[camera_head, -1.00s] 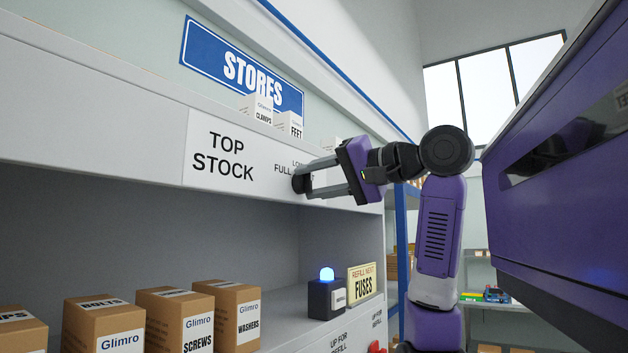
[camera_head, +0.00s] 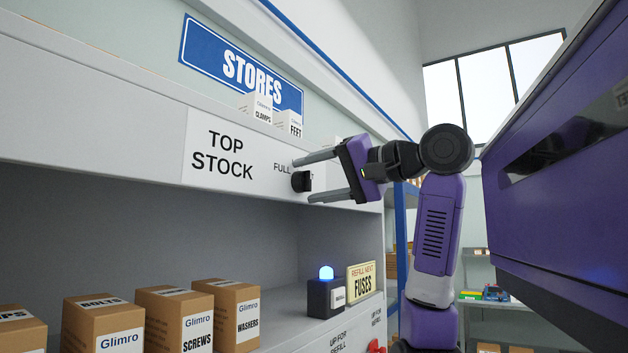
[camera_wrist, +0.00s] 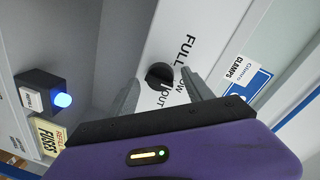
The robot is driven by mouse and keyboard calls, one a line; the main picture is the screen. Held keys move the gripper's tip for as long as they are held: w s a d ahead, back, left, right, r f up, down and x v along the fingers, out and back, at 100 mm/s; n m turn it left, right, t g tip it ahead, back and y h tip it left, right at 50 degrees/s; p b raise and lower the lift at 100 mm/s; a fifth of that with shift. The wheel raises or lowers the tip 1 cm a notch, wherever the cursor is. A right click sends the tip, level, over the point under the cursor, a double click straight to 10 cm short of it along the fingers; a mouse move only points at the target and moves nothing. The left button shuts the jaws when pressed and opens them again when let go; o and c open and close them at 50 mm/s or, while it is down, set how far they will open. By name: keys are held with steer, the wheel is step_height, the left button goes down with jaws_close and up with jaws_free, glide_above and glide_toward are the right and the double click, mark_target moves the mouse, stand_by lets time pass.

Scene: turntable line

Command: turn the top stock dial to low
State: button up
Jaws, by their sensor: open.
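The top stock dial (camera_head: 301,182) is a black round knob on the white front panel, right of the words TOP STOCK. It also shows in the wrist view (camera_wrist: 159,76). The FULL label (camera_head: 282,169) is readable. In the wrist view, LOW is partly covered by a finger and OUT is partly visible. My gripper (camera_head: 304,180) is open, with one finger above the dial and one below it in the head view. Gaps show between the fingers and the dial. I cannot tell which label the dial points to.
Below the panel is a shelf with several brown boxes (camera_head: 176,318) and a dark unit with a lit blue lamp (camera_head: 326,290) beside a FUSES sign (camera_head: 361,283). Small white boxes (camera_head: 289,125) stand above the panel. A large purple body (camera_head: 570,190) fills the right.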

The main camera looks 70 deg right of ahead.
steer(key=shift+s, duration=0.1)
steer(key=b+v, duration=0.1)
steer(key=v, duration=0.6)
steer(key=shift+s+b, duration=0.35)
steer(key=shift+b, duration=0.05)
steer(key=shift+a, duration=0.1)
